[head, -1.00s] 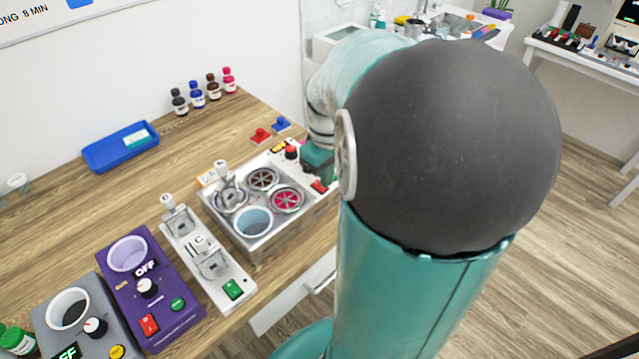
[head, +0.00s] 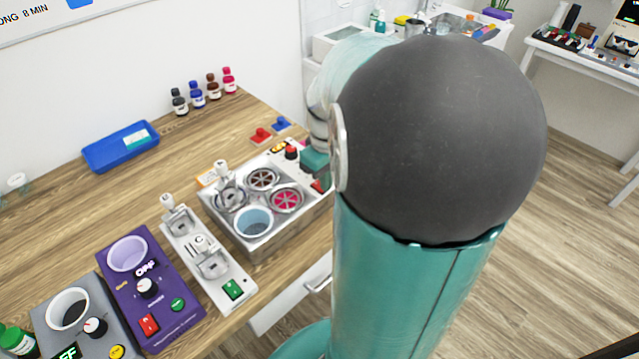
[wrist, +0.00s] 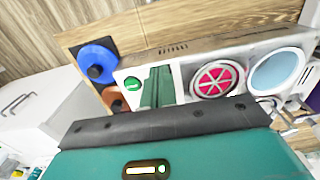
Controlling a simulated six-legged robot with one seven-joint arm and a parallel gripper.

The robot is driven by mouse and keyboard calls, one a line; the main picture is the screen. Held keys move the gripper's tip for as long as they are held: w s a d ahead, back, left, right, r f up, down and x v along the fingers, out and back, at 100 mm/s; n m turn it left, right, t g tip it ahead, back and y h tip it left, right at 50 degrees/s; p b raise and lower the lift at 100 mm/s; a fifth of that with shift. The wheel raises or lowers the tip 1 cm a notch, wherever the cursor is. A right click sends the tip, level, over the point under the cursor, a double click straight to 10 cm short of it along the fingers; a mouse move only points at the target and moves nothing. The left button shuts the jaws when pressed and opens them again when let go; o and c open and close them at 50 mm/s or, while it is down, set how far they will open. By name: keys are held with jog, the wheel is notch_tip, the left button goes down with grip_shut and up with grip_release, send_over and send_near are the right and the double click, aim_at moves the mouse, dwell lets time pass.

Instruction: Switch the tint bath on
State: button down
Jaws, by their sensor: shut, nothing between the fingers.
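The tint bath (head: 235,240) is a silver box on the wooden table, holding several round pots, among them a red one (head: 285,199) and a pale blue one (head: 252,223). A red switch (head: 318,186) and a red knob (head: 291,152) show at its right end. My gripper (wrist: 158,72) is shut and empty, its green fingers over the bath's end panel beside the red pot. A small green oval (wrist: 132,84) with a white mark shows left of the fingers. The fingers hide part of the panel. I cannot tell whether they touch it.
A white two-clamp unit (head: 235,290), a purple device (head: 170,325) and a grey device (head: 100,345) stand left of the bath. Blue (head: 281,124) and red (head: 260,136) knobbed pieces lie behind it. A blue tray (head: 120,146) and small bottles stand farther back.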

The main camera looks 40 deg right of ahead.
jog(key=shift+f, duration=0.35)
notch_tip(320, 180, up, 7)
dwell(1.1)
dwell(0.4)
